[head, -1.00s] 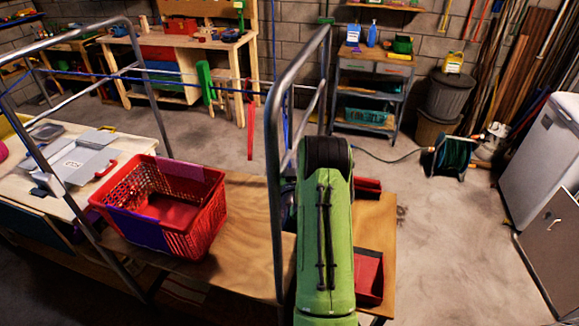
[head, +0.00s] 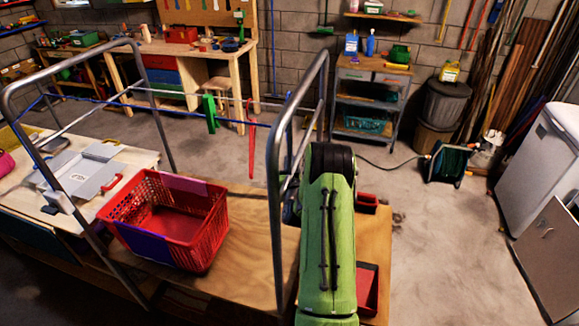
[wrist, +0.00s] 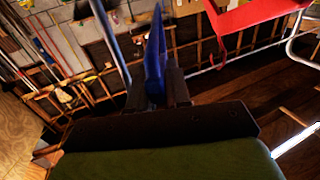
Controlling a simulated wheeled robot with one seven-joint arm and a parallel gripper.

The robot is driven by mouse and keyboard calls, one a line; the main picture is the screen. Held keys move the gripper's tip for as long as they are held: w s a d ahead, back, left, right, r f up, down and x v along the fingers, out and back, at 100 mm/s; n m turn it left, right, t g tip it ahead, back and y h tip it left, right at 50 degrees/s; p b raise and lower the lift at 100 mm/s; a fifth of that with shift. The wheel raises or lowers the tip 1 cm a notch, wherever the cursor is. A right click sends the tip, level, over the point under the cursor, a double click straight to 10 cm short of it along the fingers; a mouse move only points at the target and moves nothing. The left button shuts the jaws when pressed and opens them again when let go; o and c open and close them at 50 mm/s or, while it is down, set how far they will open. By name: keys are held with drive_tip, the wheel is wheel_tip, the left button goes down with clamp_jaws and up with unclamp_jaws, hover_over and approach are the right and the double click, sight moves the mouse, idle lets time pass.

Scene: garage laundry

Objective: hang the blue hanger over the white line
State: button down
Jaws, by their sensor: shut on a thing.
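My gripper is hidden behind my green arm in the head view. In the wrist view its jaws (wrist: 158,90) are shut on the blue hanger (wrist: 155,55), which shows as a narrow, nearly edge-on blue shape pointing up. In the head view a thin blue upright piece beside the rack's right post may be this hanger; I cannot be sure. The white line (head: 190,93) appears as a thin pale strand across the metal rack (head: 285,110). I cannot tell whether the hanger touches it.
A blue line (head: 165,108) also crosses the rack. A green piece (head: 210,112) and a red hanger (head: 251,140) are near the lines; the red one shows large in the wrist view (wrist: 255,18). A red basket (head: 205,235) stands on the wooden table.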

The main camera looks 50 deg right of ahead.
drive_tip(key=shift+d+f+b, duration=0.1)
drive_tip(key=shift+f+b, duration=2.05)
drive_tip(key=shift+b, duration=0.15)
drive_tip(key=shift+r, duration=0.1)
drive_tip(key=c, duration=1)
unclamp_jaws()
